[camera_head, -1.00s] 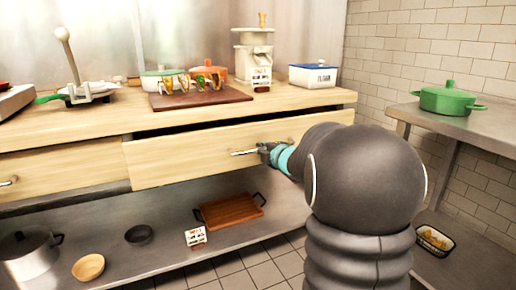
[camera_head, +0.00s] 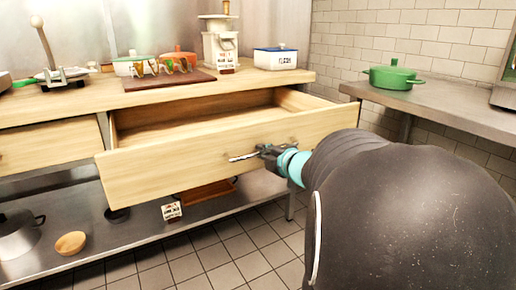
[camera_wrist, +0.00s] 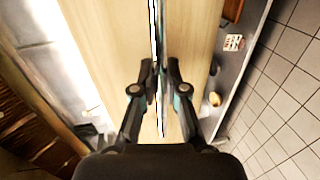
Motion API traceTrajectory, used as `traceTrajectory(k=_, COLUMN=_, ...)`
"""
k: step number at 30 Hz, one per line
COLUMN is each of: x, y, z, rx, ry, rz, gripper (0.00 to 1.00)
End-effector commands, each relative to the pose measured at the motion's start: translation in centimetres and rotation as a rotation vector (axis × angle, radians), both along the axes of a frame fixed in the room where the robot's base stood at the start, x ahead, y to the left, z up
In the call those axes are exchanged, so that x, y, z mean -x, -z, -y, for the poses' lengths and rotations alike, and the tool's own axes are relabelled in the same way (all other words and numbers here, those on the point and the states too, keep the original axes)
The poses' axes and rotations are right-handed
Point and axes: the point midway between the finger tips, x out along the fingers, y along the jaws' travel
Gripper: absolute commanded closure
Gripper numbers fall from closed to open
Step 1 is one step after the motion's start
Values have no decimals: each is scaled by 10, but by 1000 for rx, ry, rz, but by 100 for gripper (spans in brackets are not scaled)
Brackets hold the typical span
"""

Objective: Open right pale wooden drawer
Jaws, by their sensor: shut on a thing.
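The right pale wooden drawer (camera_head: 200,165) stands pulled well out from under the counter in the head view, and its inside shows empty where visible. Its front panel also fills the middle of the wrist view (camera_wrist: 112,45). A thin metal bar handle (camera_head: 243,157) is on the front panel. My gripper (camera_head: 270,153) is shut on this handle; in the wrist view its two fingers (camera_wrist: 160,75) close around the bar from both sides. Part of the handle is hidden by the fingers.
A second pale drawer (camera_head: 50,146) at left is shut. Below is a metal shelf (camera_head: 120,240) with bowls and a pot. A side table (camera_head: 440,105) with a green pot (camera_head: 391,77) stands right.

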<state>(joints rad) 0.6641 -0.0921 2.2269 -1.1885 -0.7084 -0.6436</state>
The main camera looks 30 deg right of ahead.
Motion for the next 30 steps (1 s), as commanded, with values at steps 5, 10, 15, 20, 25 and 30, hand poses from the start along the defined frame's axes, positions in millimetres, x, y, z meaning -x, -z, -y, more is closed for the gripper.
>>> traceTrajectory(k=5, x=18, y=0, z=0, rx=0, ry=2, rz=-1, gripper=100)
traceTrajectory(k=10, x=25, y=0, z=0, rx=0, ry=0, rz=-1, gripper=100)
traceTrajectory(k=15, x=27, y=1, z=0, rx=0, ry=0, rz=-1, gripper=100)
traceTrajectory(k=20, x=27, y=1, z=0, rx=0, ry=-1, rz=-1, gripper=100)
traceTrajectory(k=25, x=27, y=0, z=0, rx=0, ry=0, rz=-1, gripper=68)
traceTrajectory(k=30, x=27, y=0, z=0, rx=0, ry=0, rz=-1, gripper=62)
